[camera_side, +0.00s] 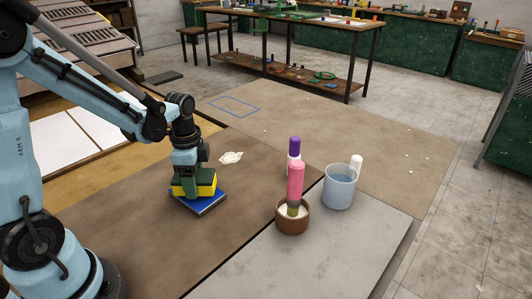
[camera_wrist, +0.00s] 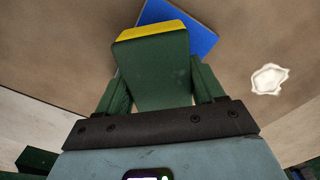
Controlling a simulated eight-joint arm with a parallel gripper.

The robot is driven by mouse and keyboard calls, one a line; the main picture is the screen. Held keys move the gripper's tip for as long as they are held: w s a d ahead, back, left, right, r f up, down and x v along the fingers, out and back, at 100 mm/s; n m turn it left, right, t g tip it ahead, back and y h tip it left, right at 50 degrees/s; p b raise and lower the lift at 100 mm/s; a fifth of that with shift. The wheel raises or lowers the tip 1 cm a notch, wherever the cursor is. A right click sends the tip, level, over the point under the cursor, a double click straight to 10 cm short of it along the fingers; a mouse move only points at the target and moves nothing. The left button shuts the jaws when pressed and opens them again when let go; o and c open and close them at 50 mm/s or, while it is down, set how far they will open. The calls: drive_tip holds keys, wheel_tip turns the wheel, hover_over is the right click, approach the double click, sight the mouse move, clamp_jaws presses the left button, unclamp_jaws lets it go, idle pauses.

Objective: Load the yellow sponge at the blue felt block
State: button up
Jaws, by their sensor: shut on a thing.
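The yellow sponge (camera_side: 207,187) is between the fingers of my gripper (camera_side: 193,183), which is shut on it. In the wrist view its yellow edge (camera_wrist: 152,30) shows beyond a dark green face, with a green finger on each side of my gripper (camera_wrist: 158,92). The blue felt block (camera_side: 208,206) lies flat on the brown mat directly under the sponge. In the wrist view the blue block (camera_wrist: 200,38) sticks out beyond the sponge and is turned relative to it. Much of the block is hidden. I cannot tell whether sponge and block touch.
A crumpled white scrap (camera_side: 231,157) lies behind the block. The brown mat (camera_side: 130,225) is clear in front.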

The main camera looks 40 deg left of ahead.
drive_tip(key=shift+f, duration=0.55)
idle(1.3)
drive_tip(key=shift+r, duration=0.1)
drive_tip(key=shift+r, duration=3.45)
